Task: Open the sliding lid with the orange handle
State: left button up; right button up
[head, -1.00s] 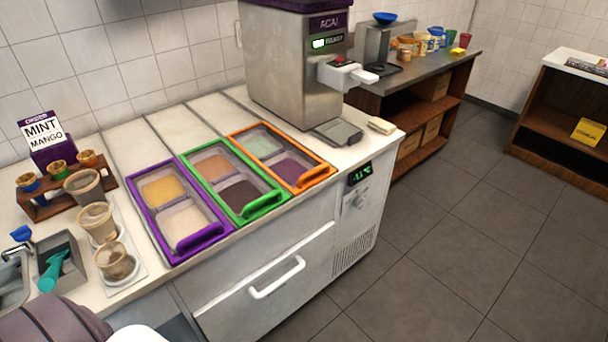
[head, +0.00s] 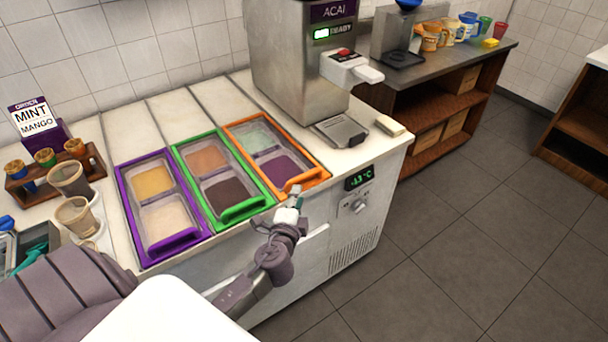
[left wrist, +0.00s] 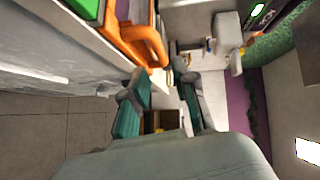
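The orange-framed sliding lid (head: 235,127) with clear panes lies over two wells, one pale green and one purple, at the right end of the counter's row of lids. It looks closed. Its orange handle (head: 312,178) is at the front edge, and the handle also shows large in the left wrist view (left wrist: 142,42). My left gripper (head: 292,192) is at the counter's front edge, beside the left end of the handle. In the left wrist view its two teal-padded fingers (left wrist: 163,108) are apart with nothing between them.
A green-framed lid (head: 240,210) and a purple-framed lid (head: 172,243) lie to the left. The acai machine (head: 290,65) stands behind the orange lid. A grey drip tray (head: 340,131) sits to its right. Cups stand at the left. Floor at the right is clear.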

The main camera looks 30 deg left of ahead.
aim_at(304, 174)
pick_arm(q)
jog(key=x, duration=1)
jog(key=shift+d, duration=0.1)
jog(key=shift+s, duration=0.1)
jog(key=shift+c, duration=0.2)
grip_shut()
